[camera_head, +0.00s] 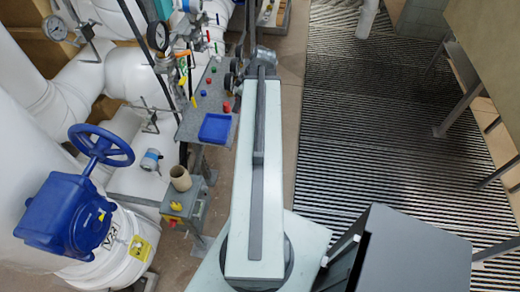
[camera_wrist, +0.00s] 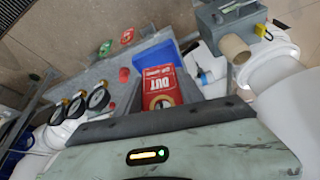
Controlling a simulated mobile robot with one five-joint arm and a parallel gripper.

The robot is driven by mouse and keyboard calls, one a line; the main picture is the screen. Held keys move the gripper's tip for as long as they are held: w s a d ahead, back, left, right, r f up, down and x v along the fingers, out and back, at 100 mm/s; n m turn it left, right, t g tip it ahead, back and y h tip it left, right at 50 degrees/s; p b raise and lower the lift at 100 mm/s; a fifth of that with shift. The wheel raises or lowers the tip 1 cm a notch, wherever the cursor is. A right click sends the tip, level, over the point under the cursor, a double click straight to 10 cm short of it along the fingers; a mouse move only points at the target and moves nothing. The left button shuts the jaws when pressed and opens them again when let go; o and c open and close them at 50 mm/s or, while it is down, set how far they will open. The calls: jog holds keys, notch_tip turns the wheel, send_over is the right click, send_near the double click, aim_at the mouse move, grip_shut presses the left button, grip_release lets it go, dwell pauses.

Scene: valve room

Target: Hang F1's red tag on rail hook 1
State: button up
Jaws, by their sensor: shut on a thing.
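My gripper is shut on this tag. The tag's lower end is hidden by the gripper. In the head view my arm reaches away to the top middle, and I cannot make out the jaws there. Several coloured tags hang near the gauges (camera_head: 184,68) at the upper left in the head view. I cannot tell which hook is rail hook 1.
A blue tray (camera_head: 215,127) sits on a grey bench (camera_head: 190,124), with a red cylinder (camera_wrist: 124,74) beside it in the wrist view. A blue handwheel (camera_head: 101,146) stands left. Striped floor (camera_head: 380,130) is open.

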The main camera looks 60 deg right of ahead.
jog(key=s+d+f+n+b, duration=0.1)
jog(key=s+f+b, duration=0.2)
jog(key=f+b, duration=1.1)
jog(key=s+d+f+n+y+b, duration=0.1)
jog(key=s+f+b, duration=0.3)
jog(key=f+b, duration=1.1)
jog(key=shift+d+f, duration=0.65)
jog(key=shift+w+a, duration=0.3)
jog(key=shift+w, duration=0.6)
jog(key=shift+w+a, duration=0.25)
jog(key=shift+w, duration=0.6)
jog(key=shift+w+a, duration=0.3)
jog(key=shift+w, duration=0.6)
jog(key=shift+w, duration=0.15)
jog(key=shift+w+a, duration=0.15)
jog(key=shift+w, duration=0.25)
jog(key=shift+w+a, duration=0.15)
jog(key=shift+w, duration=0.25)
jog(key=shift+w, duration=0.1)
